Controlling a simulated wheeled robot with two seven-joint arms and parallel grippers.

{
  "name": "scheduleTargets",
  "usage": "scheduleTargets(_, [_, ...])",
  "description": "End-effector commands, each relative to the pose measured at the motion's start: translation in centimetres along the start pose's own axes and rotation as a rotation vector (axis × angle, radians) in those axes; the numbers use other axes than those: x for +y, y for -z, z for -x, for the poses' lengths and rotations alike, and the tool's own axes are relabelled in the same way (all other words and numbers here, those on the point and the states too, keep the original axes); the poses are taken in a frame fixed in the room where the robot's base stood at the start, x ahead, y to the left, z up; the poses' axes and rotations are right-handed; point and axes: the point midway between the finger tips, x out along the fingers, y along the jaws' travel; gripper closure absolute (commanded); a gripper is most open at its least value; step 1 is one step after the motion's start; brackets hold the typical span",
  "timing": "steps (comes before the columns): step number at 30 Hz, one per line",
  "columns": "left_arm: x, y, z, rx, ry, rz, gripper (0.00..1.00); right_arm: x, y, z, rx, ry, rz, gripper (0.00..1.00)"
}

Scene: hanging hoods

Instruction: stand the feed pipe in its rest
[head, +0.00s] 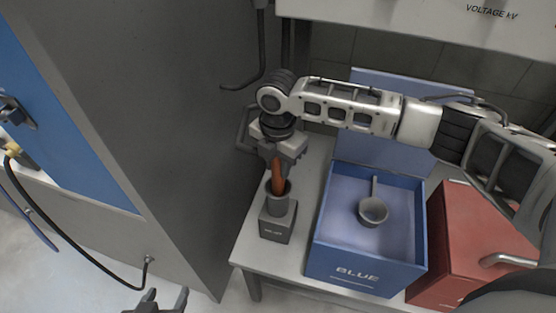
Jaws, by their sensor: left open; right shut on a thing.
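The feed pipe (278,180) is a short orange-brown rod, close to upright with a slight tilt. My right gripper (277,158) is shut on its upper part, which the fingers hide. The rest (277,223) is a dark grey block with a round cup on top, at the left end of the bench. The pipe's lower end shows within the cup's mouth; I cannot tell whether it touches the bottom. My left gripper (161,303) is open and empty at the bottom edge, low and left of the bench.
A blue open box (324,250) marked BLUE, with a grey ladle (373,210) inside, stands right of the rest. A red box (465,240) is further right. A tall grey cabinet (150,130) rises at left. My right arm spans above the bench (250,250).

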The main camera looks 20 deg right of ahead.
Motion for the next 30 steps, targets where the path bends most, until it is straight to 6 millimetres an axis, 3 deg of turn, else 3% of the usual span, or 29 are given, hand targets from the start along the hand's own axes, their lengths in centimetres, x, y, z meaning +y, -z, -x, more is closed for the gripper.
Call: scheduleTargets(30, [0.0, -1.1, -0.8, 0.003, 0.000, 0.001, 0.47, 0.0, 0.0, -4.2, 0.001, 0.000, 0.000, 1.00])
